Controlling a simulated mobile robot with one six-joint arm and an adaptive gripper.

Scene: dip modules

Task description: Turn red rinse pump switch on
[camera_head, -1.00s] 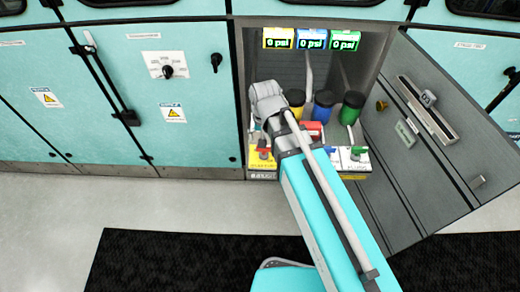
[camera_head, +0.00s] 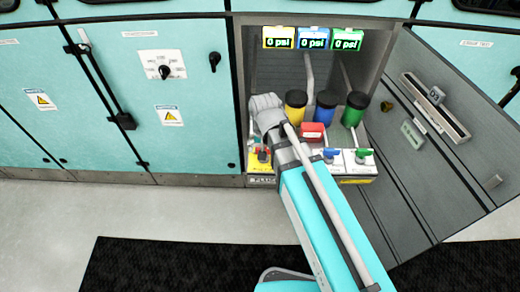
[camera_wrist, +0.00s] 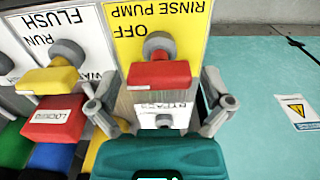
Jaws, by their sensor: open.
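The rinse pump switch (camera_wrist: 158,74) is a red handle on a grey round pivot, on a yellow plate lettered RINSE PUMP and OFF. The lettering is upside down in the wrist view. My gripper (camera_wrist: 160,106) is open, with one grey finger on each side of the red handle. Gaps show between handle and fingers; whether either touches it, I cannot tell. In the head view my wrist and arm cover much of this corner of the panel, and my gripper is mostly hidden there.
Beside it are a yellow-handled FLUSH switch (camera_wrist: 47,80) and a red block marked LOCKED (camera_wrist: 52,120). Yellow, blue and green canisters (camera_head: 326,110) stand behind. The displays (camera_head: 312,38) read 0 psi. The open cabinet door (camera_head: 440,130) bounds the right side.

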